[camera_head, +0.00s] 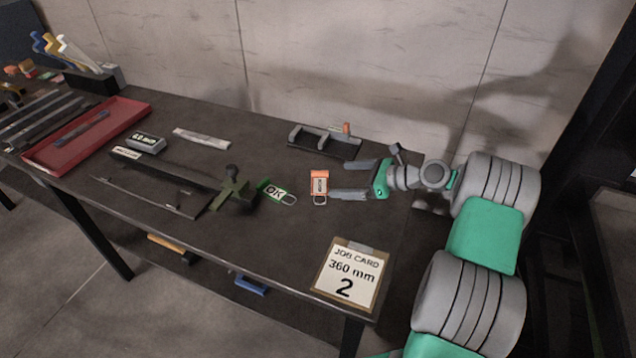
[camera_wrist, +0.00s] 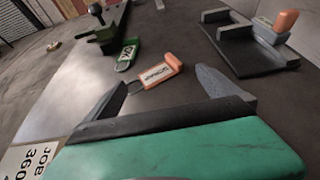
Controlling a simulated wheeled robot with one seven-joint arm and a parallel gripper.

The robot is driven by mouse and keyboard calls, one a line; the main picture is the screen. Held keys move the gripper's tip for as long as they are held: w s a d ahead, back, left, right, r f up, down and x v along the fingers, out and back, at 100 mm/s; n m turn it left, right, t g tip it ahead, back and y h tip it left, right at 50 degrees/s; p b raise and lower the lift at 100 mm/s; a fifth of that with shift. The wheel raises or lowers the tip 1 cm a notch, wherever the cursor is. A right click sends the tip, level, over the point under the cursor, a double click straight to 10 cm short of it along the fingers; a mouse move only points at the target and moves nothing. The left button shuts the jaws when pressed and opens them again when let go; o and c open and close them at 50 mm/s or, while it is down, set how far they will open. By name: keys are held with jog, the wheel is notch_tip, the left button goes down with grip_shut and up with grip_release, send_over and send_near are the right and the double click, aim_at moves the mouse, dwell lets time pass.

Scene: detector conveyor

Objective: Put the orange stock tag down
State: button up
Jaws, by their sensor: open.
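The orange stock tag (camera_head: 319,182) with a pale label and a dark wire loop lies on the dark bench top, right of the green OK tag. It also shows in the wrist view (camera_wrist: 160,72), just beyond the fingertips. My gripper (camera_head: 340,179) is open, its fingers pointing left toward the orange tag. In the wrist view the gripper (camera_wrist: 165,85) has its two fingers wide apart with nothing gripped between them. The tag appears to rest flat, loop toward the front edge.
A green OK tag (camera_head: 274,191) lies left of the orange tag, beside a dark clamp-like tool (camera_head: 232,190). A dark holder (camera_head: 322,141) stands behind. A job card (camera_head: 346,278) sits at the front edge. A red tray (camera_head: 92,140) is far left.

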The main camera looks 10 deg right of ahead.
aim_at(324, 184)
jog(key=x, duration=0.7)
jog(key=shift+w+a+r+p, duration=0.1)
jog(key=shift+a+p, duration=0.05)
jog(key=shift+p, duration=0.25)
jog(key=c, duration=1.3)
jog(key=shift+o, duration=0.2)
jog(key=shift+r, duration=0.1)
